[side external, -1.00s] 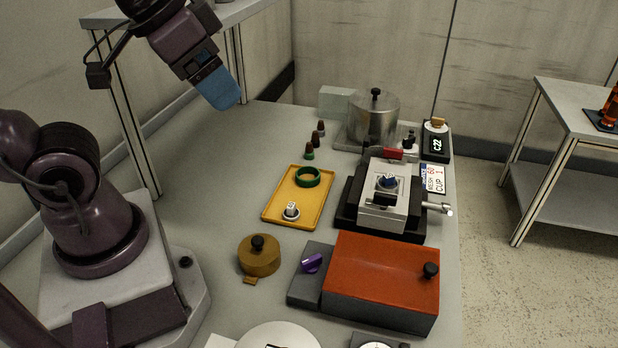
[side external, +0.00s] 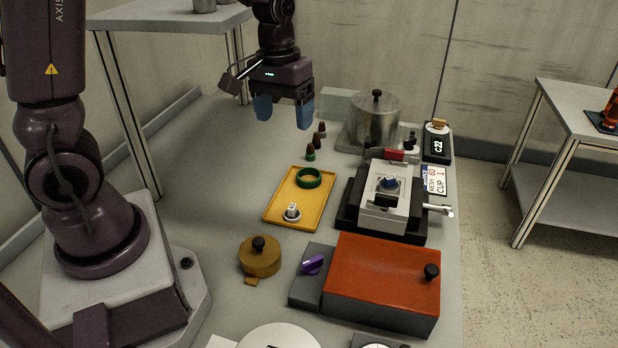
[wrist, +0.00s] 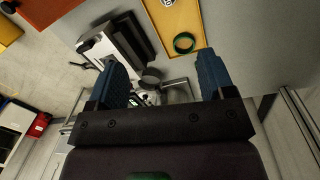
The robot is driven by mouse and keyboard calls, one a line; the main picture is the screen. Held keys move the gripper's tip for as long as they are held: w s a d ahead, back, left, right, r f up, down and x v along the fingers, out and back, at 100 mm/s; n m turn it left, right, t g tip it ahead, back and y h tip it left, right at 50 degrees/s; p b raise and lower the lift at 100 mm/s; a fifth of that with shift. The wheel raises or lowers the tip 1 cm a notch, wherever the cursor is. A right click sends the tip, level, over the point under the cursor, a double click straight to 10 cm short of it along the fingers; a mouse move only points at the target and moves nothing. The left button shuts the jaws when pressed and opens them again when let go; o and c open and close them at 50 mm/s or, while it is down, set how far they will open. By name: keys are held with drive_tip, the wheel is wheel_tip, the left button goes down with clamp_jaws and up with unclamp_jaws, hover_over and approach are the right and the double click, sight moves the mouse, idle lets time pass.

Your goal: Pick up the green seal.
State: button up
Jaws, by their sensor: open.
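The green seal (side external: 309,186) is a ring lying flat on the yellow tray (side external: 274,212), toward the tray's far end. In the wrist view the green seal (wrist: 184,51) shows beyond the fingertips, nearer the right finger. My gripper (side external: 283,113) is open and empty, with blue fingers pointing down. It hangs well above the bench, up and left of the seal in the side view. In the wrist view my gripper (wrist: 160,65) has both fingers spread wide apart.
A small white-topped part (side external: 292,211) stands on the tray's near end. A brass lidded pot (side external: 259,261) and orange box (side external: 385,272) are nearer.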

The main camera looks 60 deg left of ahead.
drive_tip(key=w+a+f+n+g, duration=0.1)
drive_tip(key=w+a+f+n, duration=0.55)
drive_tip(key=f, duration=0.35)
drive_tip(key=n, duration=0.3)
approach(310, 174)
drive_tip(key=shift+t+y, duration=0.4)
drive_tip(key=d+f, duration=0.1)
drive_tip(key=f, duration=0.1)
drive_tip(key=s+d+f, duration=0.1)
drive_tip(key=f, duration=0.1)
drive_tip(key=s+d+f, duration=0.1)
drive_tip(key=f, duration=0.2)
drive_tip(key=shift+s+d+f, duration=0.1)
drive_tip(key=shift+d+f, duration=0.05)
drive_tip(key=shift+d, duration=0.1)
drive_tip(key=c, duration=0.7)
